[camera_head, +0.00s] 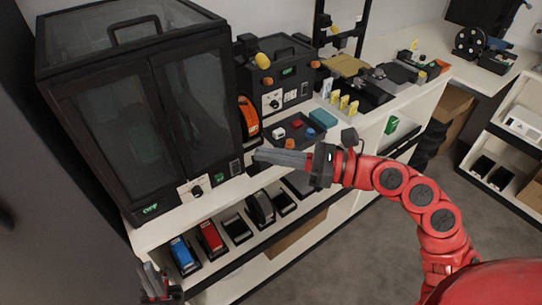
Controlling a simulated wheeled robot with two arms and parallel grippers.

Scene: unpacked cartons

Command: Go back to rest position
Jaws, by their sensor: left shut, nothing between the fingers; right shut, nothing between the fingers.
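My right gripper (262,156) is at the end of the red arm that comes in from the right. Its fingers are closed together, point left and hold nothing. In the picture they overlap the shelf front near the lower right corner of the dark cabinet; I cannot tell whether they touch anything. My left gripper (151,272) is low at the left, in front of the lower shelf. It is shut and empty, and most of its arm is out of view.
A dark glass-door cabinet (158,107) stands on the white counter at left. A control box (291,97), a grey tray (306,143) with coloured pieces and yellow tags (343,103) stand to its right. The lower shelf holds blue (182,253) and red (210,236) bins. Grey floor (375,235) is open below.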

